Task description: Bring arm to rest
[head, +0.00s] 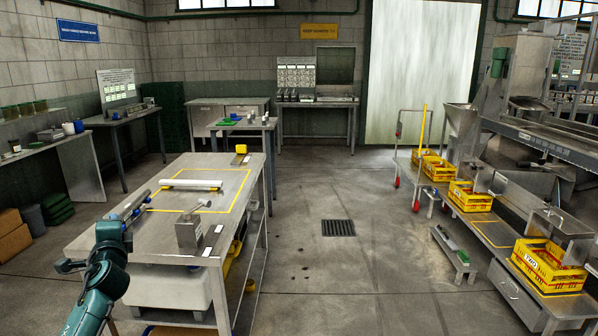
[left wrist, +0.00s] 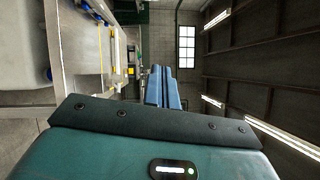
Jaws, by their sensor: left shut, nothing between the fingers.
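My right arm and right gripper are not in view.
Yellow crates (head: 548,268) stand along the bench at the right. The middle floor, with a drain (head: 338,228), is clear.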

